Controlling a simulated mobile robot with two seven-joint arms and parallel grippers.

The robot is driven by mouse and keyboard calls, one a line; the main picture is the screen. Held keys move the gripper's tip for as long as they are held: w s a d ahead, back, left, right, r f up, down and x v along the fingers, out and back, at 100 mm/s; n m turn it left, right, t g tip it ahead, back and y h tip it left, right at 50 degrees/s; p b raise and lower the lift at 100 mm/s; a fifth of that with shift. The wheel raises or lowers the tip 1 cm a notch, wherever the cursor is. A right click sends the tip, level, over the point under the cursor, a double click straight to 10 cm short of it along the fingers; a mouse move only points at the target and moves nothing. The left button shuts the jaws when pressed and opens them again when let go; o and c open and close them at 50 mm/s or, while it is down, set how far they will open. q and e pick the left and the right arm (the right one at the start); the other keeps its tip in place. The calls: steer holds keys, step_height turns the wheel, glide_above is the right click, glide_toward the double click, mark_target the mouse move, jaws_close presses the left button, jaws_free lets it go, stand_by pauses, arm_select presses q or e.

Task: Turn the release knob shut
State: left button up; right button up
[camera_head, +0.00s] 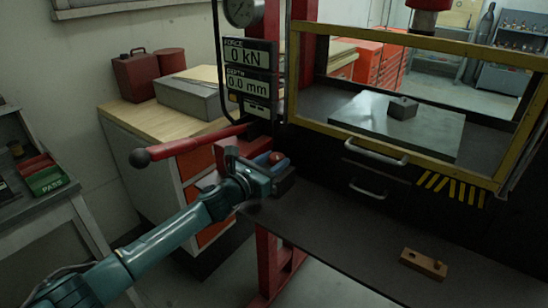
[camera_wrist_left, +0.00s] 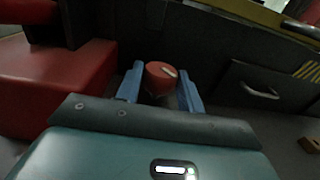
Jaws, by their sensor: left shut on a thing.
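The release knob (camera_head: 277,158) is a small red round knob at the base of the press, just below the red lever's inner end. My left gripper (camera_head: 268,159) reaches it from the lower left. In the left wrist view the knob (camera_wrist_left: 160,75) sits between the two blue fingers of my left gripper (camera_wrist_left: 161,88), which are shut on it. A pale mark shows on the knob's face, toward its right side. The knob's lower part is hidden. My right gripper is not in view.
The red pump lever (camera_head: 190,145) with a black ball end extends left above my left arm. The yellow-framed guard (camera_head: 400,155) stands right, with drawer handles (camera_head: 375,152) below. A wooden block (camera_head: 423,263) lies on the dark bench top (camera_head: 340,225). A red block (camera_wrist_left: 60,85) is left of the fingers.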

arm_select(q)
steer(key=shift+m+g+h, duration=0.6)
steer(key=shift+h, duration=0.2)
steer(key=o, duration=1)
steer(key=shift+a, duration=0.1)
steer(key=v, duration=1.3)
steer(key=shift+b, duration=0.4)
